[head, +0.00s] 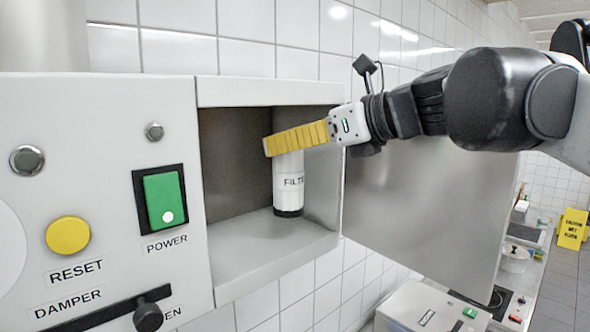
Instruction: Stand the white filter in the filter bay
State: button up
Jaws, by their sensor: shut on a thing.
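The white filter (288,188) is a white cylinder with a black base and printed letters, partly readable as "FILT". It is upright inside the open filter bay (270,240), towards its right side. Its base is at or very close to the bay floor; I cannot tell whether it touches. My gripper (285,141) reaches in from the right with its yellow fingers shut on the top of the filter. The fingers hide the filter's upper end.
An open metal door (430,200) hangs at the right of the bay, below my arm. Left of the bay is a panel with a green power switch (165,198), a yellow reset button (68,235) and a damper lever (148,316). A yellow wet-floor sign (571,228) stands far right.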

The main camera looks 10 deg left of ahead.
jog(key=w+a+p, duration=0.1)
jog(key=w+a, duration=0.2)
jog(key=a, duration=0.2)
notch_tip(320, 180, down, 7)
jog(key=p, duration=0.2)
jog(key=shift+w, duration=0.35)
jog(key=shift+d, duration=0.1)
jog(key=o, duration=1.3)
jog(key=shift+w+f, duration=0.1)
jog(key=shift+f, duration=0.05)
jog(key=shift+o, duration=0.2)
